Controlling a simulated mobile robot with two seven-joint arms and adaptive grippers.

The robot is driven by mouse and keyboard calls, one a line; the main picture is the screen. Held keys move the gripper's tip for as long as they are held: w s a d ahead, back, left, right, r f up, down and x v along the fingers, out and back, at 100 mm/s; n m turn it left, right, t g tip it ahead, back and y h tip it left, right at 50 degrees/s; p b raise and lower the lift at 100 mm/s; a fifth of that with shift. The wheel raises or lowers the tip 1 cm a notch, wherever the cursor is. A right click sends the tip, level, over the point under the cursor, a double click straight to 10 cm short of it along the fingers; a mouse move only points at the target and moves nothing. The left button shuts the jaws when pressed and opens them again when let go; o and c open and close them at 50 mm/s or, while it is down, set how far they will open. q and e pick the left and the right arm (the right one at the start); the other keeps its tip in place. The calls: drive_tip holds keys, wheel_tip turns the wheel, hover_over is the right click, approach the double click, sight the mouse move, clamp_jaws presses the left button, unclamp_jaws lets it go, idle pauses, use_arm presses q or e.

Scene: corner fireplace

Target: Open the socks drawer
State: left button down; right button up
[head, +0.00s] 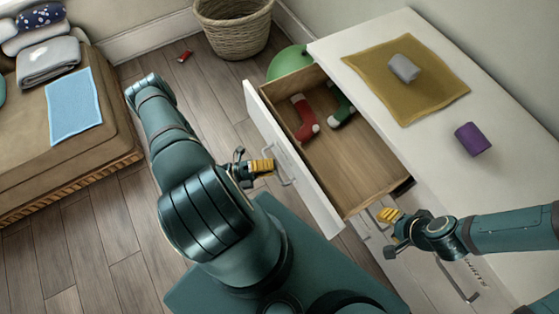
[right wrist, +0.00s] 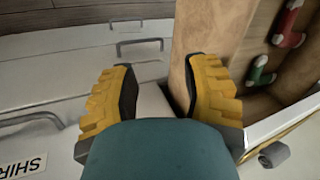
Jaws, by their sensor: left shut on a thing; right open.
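The socks drawer (head: 340,165) is pulled out of the white dresser and shows a bare wooden floor. A red sock (head: 305,116) and a green sock (head: 341,106) lie inside it towards the far end; both also show in the right wrist view, the red sock (right wrist: 289,25) above the green sock (right wrist: 261,72). My left gripper (head: 268,166) is shut on the metal handle (head: 287,168) of the drawer front. My right gripper (head: 386,217) is open beside the drawer's near end; its spread yellow fingers (right wrist: 163,88) show in the right wrist view with nothing held between them.
The white dresser top (head: 440,115) holds a mustard cloth (head: 425,95), a grey roll (head: 404,68) and a purple roll (head: 472,139). A closed drawer labelled "SHIR..." (right wrist: 75,145) is below. A wicker basket (head: 232,25) and a green ball (head: 290,62) stand behind. A cushioned bench (head: 110,140) is left.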

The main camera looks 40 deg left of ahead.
use_arm(q)
drive_tip(key=shift+s, duration=0.15)
drive_tip(key=c, duration=1)
unclamp_jaws()
drive_tip(key=v, duration=1.2)
drive_tip(key=shift+s, duration=0.1)
